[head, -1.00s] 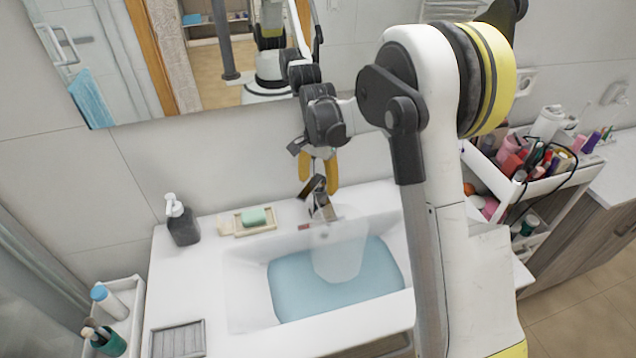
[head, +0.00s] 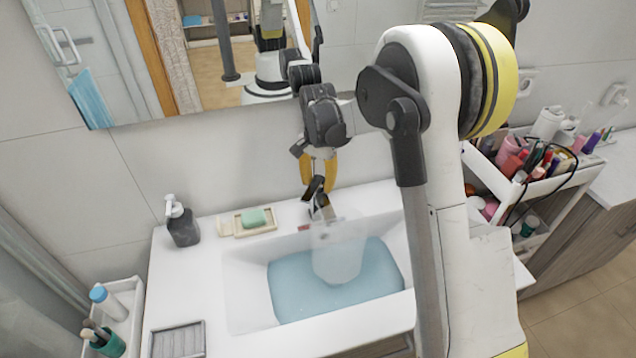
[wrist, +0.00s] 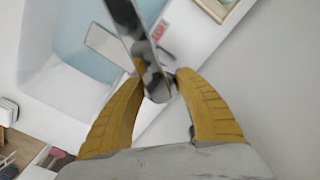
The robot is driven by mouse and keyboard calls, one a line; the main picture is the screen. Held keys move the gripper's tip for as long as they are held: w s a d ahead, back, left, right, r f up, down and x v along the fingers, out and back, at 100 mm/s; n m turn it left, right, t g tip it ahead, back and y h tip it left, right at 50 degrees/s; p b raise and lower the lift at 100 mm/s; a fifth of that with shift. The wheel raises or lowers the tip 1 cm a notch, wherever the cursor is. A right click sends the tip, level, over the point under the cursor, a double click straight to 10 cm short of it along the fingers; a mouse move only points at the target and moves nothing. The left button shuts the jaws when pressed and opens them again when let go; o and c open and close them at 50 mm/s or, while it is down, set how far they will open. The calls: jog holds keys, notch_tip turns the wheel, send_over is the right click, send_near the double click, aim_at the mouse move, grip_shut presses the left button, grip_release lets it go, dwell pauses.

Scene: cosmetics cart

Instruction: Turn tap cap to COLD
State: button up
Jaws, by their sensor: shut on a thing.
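The metal tap (head: 325,212) stands at the back edge of the white sink. Its cap shows in the wrist view as a shiny, elongated metal piece (wrist: 154,82) between my yellow fingertips. My gripper (head: 318,188) is above the tap, pointing down, and its fingers are shut on the cap. It also shows in the wrist view (wrist: 158,74). A small red label (wrist: 160,29) lies on the sink beside the tap; its lettering is too blurred to read for sure. No COLD label is visible. A translucent stream (head: 338,250) runs below the spout.
The basin (head: 245,300) holds bluish water. A soap dish (head: 232,228) with green soap and a dark soap pump (head: 183,227) stand left of the tap. A cosmetics cart (head: 545,185) is at right. The wall mirror (head: 230,80) is close behind my wrist.

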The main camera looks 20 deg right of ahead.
jog(key=n, duration=0.4)
jog(key=shift+b, duration=0.3)
jog(key=n, duration=0.4)
jog(key=shift+s, duration=0.1)
jog(key=n, duration=0.4)
jog(key=shift+d+b, duration=0.1)
jog(key=shift+b, duration=0.3)
jog(key=shift+n, duration=2.1)
grip_shut()
jog(key=o, duration=1.4)
grip_release()
